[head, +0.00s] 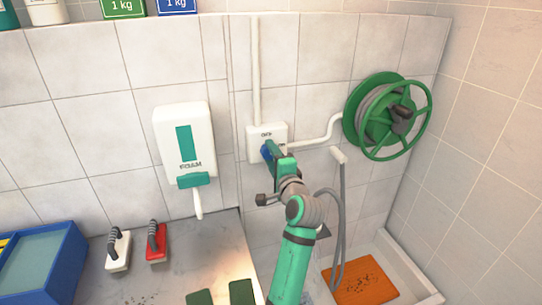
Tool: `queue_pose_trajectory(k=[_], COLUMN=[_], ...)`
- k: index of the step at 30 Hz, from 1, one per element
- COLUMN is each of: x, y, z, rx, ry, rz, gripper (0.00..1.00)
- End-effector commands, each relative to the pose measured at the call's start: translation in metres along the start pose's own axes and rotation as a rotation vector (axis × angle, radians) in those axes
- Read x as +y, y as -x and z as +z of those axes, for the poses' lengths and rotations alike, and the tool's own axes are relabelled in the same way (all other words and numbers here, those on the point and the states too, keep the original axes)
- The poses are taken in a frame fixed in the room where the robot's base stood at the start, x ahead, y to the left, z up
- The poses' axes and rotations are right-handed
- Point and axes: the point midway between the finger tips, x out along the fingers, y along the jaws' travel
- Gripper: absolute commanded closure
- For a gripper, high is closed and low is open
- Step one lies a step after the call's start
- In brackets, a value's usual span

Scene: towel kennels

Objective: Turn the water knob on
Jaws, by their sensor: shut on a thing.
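The water knob (266,153) is a small blue part low on a white box (253,140) fixed to the tiled wall. Dark lettering, too small to read for sure, shows on the box above it. My gripper (271,151) is at the front of the box and shut on the knob. The gripper hides most of the knob, so its exact angle cannot be told. My green arm reaches up from the bottom of the view.
A white pipe (256,75) rises from the box. Another pipe runs right to a green hose reel (388,117). A foam dispenser (185,140) hangs left. A counter (180,260) holds a white brush (118,252), a red brush (156,243) and a blue tray (75,275).

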Motion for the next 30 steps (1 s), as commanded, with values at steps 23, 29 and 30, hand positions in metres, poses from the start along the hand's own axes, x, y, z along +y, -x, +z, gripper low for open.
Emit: queue_pose_trajectory(k=[23,29,30], x=[0.001,0.001,0.002], y=[0.006,0.038,0.046], z=[0.0,-0.001,-0.001], rx=[0.0,0.002,0.002], ry=[0.0,0.001,0.0], rz=[0.002,0.001,0.001], gripper=[0.4,0.4,0.4])
